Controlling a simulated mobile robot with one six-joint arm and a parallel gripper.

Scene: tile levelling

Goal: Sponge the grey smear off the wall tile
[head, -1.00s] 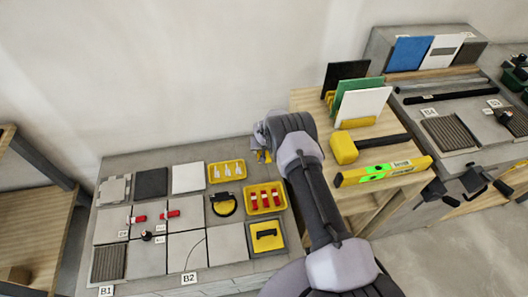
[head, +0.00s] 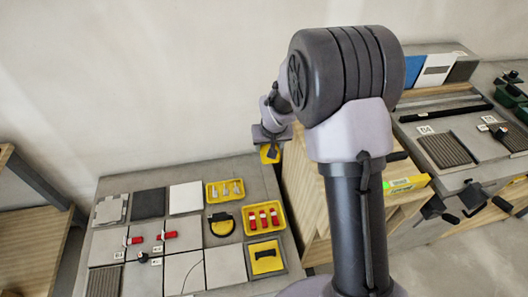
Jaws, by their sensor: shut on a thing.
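The white wall tile (head: 434,76) stands at the back right, between a blue tile and a dark grey one. A grey smear (head: 436,70) crosses it as a short horizontal band. My gripper (head: 271,146) is left of centre, above the right back part of the left bench and far from the tile. It is shut on a small yellow thing (head: 265,155), which looks like the sponge; the dark fingers hide part of it. My arm covers much of the middle shelf and its contents.
The left bench (head: 150,180) holds grey, dark and white tiles, yellow trays (head: 225,191) of white and red pieces, and a yellow block with a black handle (head: 265,257). A wooden shelf unit (head: 305,190) stands between it and the right bench (head: 425,125).

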